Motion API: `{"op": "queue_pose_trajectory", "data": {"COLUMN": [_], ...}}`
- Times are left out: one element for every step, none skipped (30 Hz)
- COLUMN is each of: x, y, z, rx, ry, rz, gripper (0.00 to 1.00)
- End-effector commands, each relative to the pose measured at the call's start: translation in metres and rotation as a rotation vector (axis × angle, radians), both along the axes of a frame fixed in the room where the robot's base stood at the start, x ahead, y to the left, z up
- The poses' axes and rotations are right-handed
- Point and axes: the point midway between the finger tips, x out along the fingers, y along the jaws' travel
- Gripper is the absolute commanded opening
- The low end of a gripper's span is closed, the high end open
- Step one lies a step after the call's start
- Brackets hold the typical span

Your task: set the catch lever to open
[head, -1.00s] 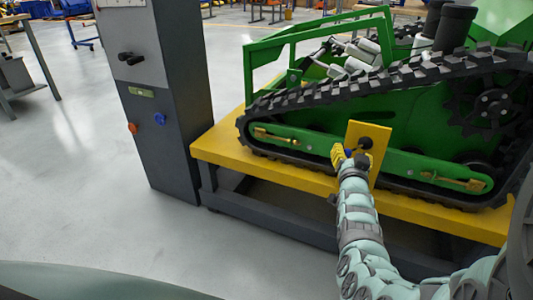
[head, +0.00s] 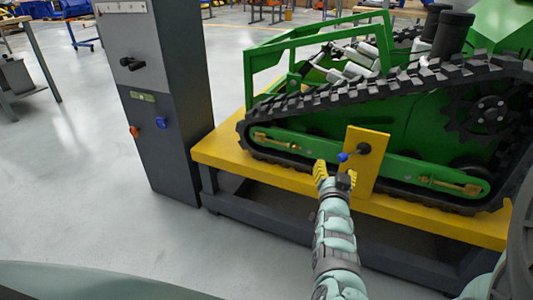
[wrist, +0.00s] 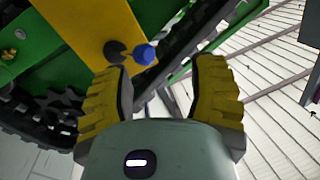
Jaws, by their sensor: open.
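In the head view the knob points left and slightly down from the pivot. My gripper (head: 335,175) is open and empty, just below and left of the knob. In the wrist view the blue knob (wrist: 146,55) lies ahead, near the gap between my yellow fingers (wrist: 160,72); whether a finger touches it cannot be told.
The carrier stands on a yellow-topped platform (head: 222,150) with a dark frame. A grey cabinet (head: 175,110) with knobs and buttons stands to the left. Open floor (head: 90,190) lies left and in front.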

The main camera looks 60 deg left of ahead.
Motion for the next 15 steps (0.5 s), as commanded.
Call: {"op": "queue_pose_trajectory", "data": {"x": [-0.005,-0.007,-0.010,-0.012,-0.014,-0.016,-0.018,-0.020,-0.023,-0.025,-0.027,-0.030,-0.032,-0.034,-0.036], "y": [0.001,0.001,0.001,0.000,0.000,0.000,0.000,-0.001,-0.001,-0.001,-0.002,-0.002,-0.002,-0.002,-0.003], "z": [0.001,0.001,0.001,0.001,0.001,0.001,0.001,0.002,0.002,0.001,0.002,0.002,0.001,0.001,0.001], "rx": [-0.001,-0.001,-0.001,0.000,0.001,0.002,0.001,0.001,0.001,0.002,0.002,0.003,0.002,0.002,0.001], "ry": [0.001,0.001,0.001,0.000,0.000,0.000,0.000,0.000,0.000,0.001,0.001,0.001,0.001,0.001,0.000], "rz": [0.004,0.004,0.004,0.005,0.005,0.005,0.004,0.004,0.004,0.004,0.003,0.003,0.003,0.004,0.004], "gripper": [0.57,0.57,0.57,0.57,0.57,0.57,0.57,0.57,0.57,0.57,0.57,0.57,0.57,0.57,0.57]}}
